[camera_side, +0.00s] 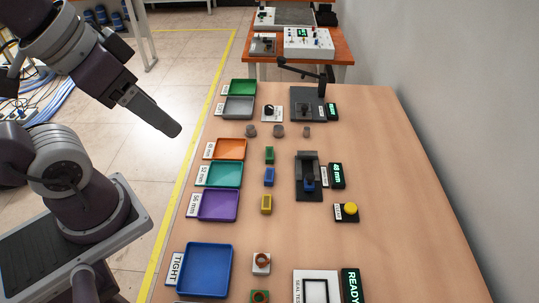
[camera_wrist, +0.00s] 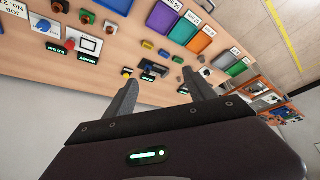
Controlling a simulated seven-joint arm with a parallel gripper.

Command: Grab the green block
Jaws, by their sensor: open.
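The green block (camera_side: 269,155) is small and stands on the wooden table, at the back of a row with a blue block (camera_side: 269,176) and a yellow block (camera_side: 266,204). In the wrist view the green block (camera_wrist: 177,59) shows small, beyond my fingers. My gripper (camera_side: 176,130) is high at the left in the side view, up and to the left of the block and well apart from it. In the wrist view my gripper (camera_wrist: 160,84) has its two fingers spread with nothing between them.
Orange (camera_side: 230,149), teal (camera_side: 224,174) and purple (camera_side: 218,205) trays lie left of the blocks. A dark gauge fixture (camera_side: 309,166) with a blue piece stands to their right. Grey cylinders (camera_side: 279,131) stand behind. A blue tray (camera_side: 205,270) lies in front.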

